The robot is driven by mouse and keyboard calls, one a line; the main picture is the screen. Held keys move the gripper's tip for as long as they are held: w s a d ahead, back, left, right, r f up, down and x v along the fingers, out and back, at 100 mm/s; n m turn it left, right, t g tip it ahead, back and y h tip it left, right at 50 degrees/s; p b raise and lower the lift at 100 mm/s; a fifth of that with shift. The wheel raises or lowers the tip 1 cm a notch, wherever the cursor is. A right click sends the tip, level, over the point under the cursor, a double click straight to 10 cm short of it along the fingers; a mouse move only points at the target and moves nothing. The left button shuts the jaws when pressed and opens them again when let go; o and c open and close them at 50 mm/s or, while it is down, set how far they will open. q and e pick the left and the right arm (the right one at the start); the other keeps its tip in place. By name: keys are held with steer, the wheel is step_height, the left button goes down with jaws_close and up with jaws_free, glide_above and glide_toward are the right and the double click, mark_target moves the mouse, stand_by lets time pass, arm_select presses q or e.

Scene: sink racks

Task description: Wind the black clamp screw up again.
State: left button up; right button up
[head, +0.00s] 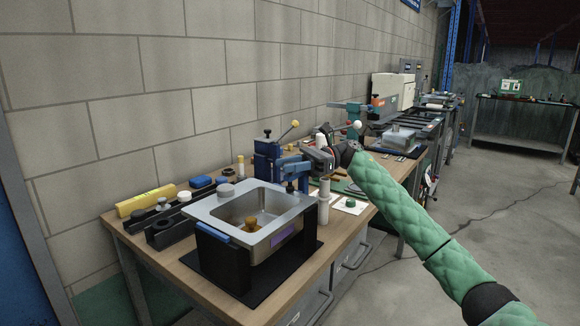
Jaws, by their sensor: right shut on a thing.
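The blue clamp (267,160) stands at the back edge of the metal sink, with a black knob on top and a yellow-tipped lever. Its blue arm reaches right, over the sink's rim. The black clamp screw (290,187) shows under this arm, close to the rim; its upper part is hidden. My right gripper (314,158) is at the right end of the blue arm, above and to the right of the screw's visible part. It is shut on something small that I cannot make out. My left gripper is not in view.
The metal sink (204,207) sits on a black stand, with a brown object inside. White cylinders (324,200) stand close to its right. Black blocks and a yellow bar (146,200) lie at the left. Further machines line the wall behind my arm. The floor at right is clear.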

steer(key=shift+f, duration=0.15)
steer(key=o, duration=1)
steer(key=shift+c, duration=0.2)
steer(key=v, duration=0.8)
steer(key=shift+a, duration=0.1)
